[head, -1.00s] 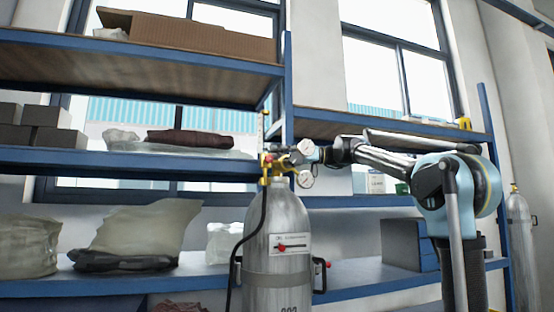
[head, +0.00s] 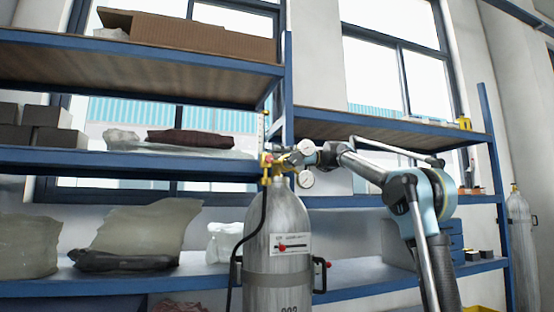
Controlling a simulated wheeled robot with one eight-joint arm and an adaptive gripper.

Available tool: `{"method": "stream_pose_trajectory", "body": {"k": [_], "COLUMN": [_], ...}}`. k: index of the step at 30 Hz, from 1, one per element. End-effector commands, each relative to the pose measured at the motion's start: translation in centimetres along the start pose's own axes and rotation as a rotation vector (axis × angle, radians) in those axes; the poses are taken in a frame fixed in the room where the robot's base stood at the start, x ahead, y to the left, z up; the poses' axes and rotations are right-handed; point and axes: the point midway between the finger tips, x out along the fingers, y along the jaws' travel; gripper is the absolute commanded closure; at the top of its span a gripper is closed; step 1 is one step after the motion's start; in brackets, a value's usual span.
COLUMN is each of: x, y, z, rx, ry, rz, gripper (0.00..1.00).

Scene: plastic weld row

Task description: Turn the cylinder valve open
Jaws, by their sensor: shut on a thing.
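A grey gas cylinder (head: 277,225) stands upright in front of the shelves, with a label and a red mark on its front. On its top is the brass cylinder valve (head: 275,165) with a red part, a round gauge hanging below right and a black hose running down its left side. My arm reaches in from the right. My gripper (head: 284,156) is at the valve, shut on it. The fingertips are small and partly hidden among the fittings, so the exact contact and how far the valve is turned cannot be seen.
Blue-framed shelves (head: 130,160) stand behind the cylinder with a cardboard box (head: 200,38), grey blocks and plastic-wrapped bundles. A second cylinder (head: 519,235) stands at the far right. A black side handle (head: 320,274) sticks out from the near cylinder.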

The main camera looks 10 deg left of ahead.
Motion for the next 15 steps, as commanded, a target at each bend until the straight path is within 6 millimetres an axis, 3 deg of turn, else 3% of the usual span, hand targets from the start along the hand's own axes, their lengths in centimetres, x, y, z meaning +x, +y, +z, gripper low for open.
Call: {"method": "stream_pose_trajectory", "body": {"k": [14,15], "x": [-0.2,-0.21], "y": [0.24,0.25], "z": [-0.21,-0.21], "rx": [-0.001,-0.001], "ry": [0.007,0.007], "rz": [-0.042,-0.042], "gripper": [0.79,0.53]}}
